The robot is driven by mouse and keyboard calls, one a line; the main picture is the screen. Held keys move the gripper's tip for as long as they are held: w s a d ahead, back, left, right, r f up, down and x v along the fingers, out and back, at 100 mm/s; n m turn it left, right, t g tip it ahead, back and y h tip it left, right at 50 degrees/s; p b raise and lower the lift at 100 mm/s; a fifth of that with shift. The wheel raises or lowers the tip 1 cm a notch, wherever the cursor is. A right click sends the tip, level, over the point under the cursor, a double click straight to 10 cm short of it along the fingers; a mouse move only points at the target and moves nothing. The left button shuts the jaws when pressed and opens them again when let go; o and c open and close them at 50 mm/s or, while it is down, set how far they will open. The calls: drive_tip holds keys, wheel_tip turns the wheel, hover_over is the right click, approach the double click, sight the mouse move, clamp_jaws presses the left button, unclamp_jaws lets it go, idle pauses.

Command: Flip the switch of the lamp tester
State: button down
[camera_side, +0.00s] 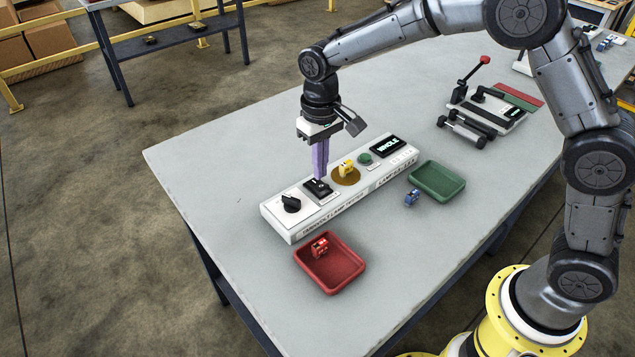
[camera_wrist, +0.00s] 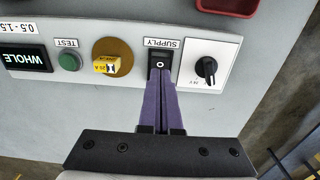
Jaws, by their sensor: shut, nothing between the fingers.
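The lamp tester (camera_side: 290,222) is a long pale box on the grey table. Its black rocker switch (camera_side: 318,188), labelled SUPPLY, sits between the black rotary knob (camera_side: 291,204) and a round brass pad. In the wrist view the switch (camera_wrist: 160,62) shows a white O mark on the side away from my fingers. My gripper (camera_side: 320,176) has purple fingers, shut and empty, pointing down at the switch. In the wrist view the fingertips (camera_wrist: 161,75) overlap the switch's near edge; I cannot tell whether they touch it.
A yellow part (camera_side: 346,168) sits on the brass pad beside the green TEST button (camera_side: 365,158). The display (camera_side: 388,146) reads WHOLE. A red tray (camera_side: 333,279) holds a red part; a green tray (camera_side: 437,173) stands right, near a blue part (camera_side: 411,198). The left table is clear.

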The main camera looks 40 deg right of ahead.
drive_tip(key=shift+f, duration=1.35)
idle(0.6)
drive_tip(key=shift+r, duration=3.55)
drive_tip(key=shift+d, duration=0.1)
wheel_tip(320, 180, up, 4)
drive_tip(key=t, duration=0.1)
hover_over(321, 185)
drive_tip(key=d, duration=0.1)
drive_tip(key=s+d+r+m+t, duration=0.1)
drive_tip(key=s+d+r+t, duration=0.1)
drive_tip(key=s+d+r, duration=0.3)
drive_tip(key=s+d+r+t, duration=0.1)
drive_tip(key=s+d+r, duration=0.2)
drive_tip(key=s+r, duration=0.4)
drive_tip(key=s+d+f, duration=0.1)
drive_tip(key=s+f, duration=0.3)
drive_tip(key=s, duration=0.4)
drive_tip(key=s+d+f+n+t, duration=0.1)
drive_tip(key=s+f, duration=0.3)
drive_tip(key=s, duration=0.4)
drive_tip(key=shift+s+d+t, duration=0.2)
drive_tip(key=shift+d+t, duration=0.05)
drive_tip(key=shift+t, duration=0.05)
